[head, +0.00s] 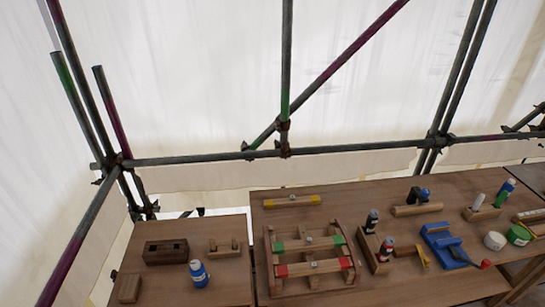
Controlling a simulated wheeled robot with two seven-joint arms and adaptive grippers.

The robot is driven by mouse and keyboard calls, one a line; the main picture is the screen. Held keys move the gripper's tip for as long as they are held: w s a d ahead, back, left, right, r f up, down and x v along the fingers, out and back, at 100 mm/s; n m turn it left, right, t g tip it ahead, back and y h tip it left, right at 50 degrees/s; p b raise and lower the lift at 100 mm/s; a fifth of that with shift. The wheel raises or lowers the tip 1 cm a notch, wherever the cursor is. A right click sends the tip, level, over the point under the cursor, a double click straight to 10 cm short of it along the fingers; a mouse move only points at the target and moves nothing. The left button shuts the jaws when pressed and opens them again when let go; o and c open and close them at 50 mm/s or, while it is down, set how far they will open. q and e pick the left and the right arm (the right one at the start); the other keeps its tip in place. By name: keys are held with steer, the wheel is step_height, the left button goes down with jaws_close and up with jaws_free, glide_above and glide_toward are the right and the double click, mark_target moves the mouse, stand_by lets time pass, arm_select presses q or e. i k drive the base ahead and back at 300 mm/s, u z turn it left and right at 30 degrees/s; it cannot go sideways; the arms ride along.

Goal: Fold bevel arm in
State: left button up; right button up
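Neither of my grippers is in the head view. I cannot clearly make out a bevel or its arm at this size. A blue tool (440,240) with a red-tipped handle (485,264) lies at the right of the main table. A small yellow-ended piece (423,258) sits just left of it. Which of these, if any, is the bevel cannot be told.
A wooden frame (268,262) with green- and red-marked bars sits on the main table (385,292). A yellow-ended bar (291,201) lies behind it. A smaller left table (225,295) holds wooden blocks and a blue bottle (198,273). Scaffold poles (200,160) stand behind.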

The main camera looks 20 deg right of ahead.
mark_target(425, 261)
steer(key=z, duration=2.3)
